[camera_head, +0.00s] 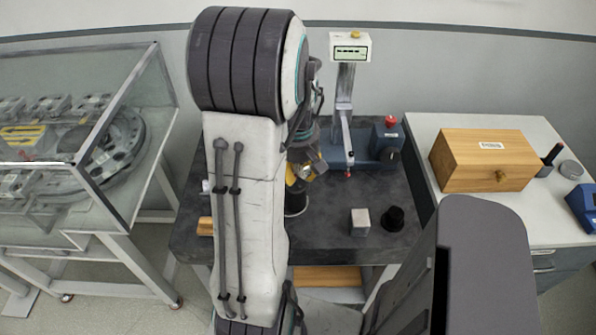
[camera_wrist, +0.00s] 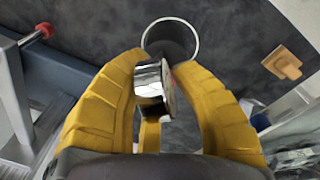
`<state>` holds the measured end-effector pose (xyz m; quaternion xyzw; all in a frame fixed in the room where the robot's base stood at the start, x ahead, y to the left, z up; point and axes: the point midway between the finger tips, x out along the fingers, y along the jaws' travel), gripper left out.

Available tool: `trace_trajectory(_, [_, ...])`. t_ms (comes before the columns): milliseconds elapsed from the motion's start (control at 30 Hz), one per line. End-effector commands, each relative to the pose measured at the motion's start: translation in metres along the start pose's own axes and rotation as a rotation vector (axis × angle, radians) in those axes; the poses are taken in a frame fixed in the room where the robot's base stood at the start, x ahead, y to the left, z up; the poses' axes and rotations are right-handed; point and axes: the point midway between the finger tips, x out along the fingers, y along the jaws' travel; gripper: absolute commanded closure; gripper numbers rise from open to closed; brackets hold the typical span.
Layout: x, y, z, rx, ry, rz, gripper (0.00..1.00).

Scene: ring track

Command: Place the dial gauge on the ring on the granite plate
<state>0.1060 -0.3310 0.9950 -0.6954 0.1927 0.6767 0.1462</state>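The granite plate (camera_head: 330,240) is the dark grey top in the middle of the head view. The ring (camera_wrist: 172,38), an open-topped metal cylinder, stands on it just beyond my fingertips in the wrist view. In the head view the ring (camera_head: 296,204) shows below my gripper, partly hidden by my arm. My gripper (camera_wrist: 160,66) has its yellow fingers closed around the dial gauge (camera_wrist: 152,80), a shiny metal round piece seen nearly edge-on. The gauge overlaps the near rim of the ring in the picture; I cannot tell whether they touch.
A measuring stand (camera_head: 344,90) with a blue base is at the plate's back. A steel cube (camera_head: 359,222) and a black round piece (camera_head: 392,218) sit front right. A small wooden piece (camera_wrist: 283,63) lies beside the ring. A wooden box (camera_head: 485,160) stands on the right cabinet.

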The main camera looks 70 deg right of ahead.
Motion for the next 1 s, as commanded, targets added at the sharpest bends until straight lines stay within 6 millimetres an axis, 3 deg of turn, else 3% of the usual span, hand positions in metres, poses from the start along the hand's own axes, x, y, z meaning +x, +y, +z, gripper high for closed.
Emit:
trace_trajectory(133, [0.0, 0.0, 0.0, 0.0, 0.0, -0.001, 0.66])
trace_trajectory(533, [-0.009, 0.001, -0.001, 0.0, 0.002, 0.002, 0.66])
trace_trajectory(800, [-0.053, 0.001, -0.001, 0.0, 0.004, 0.006, 0.66])
trace_trajectory(1000, [-0.076, 0.001, 0.0, 0.0, 0.004, 0.006, 0.66])
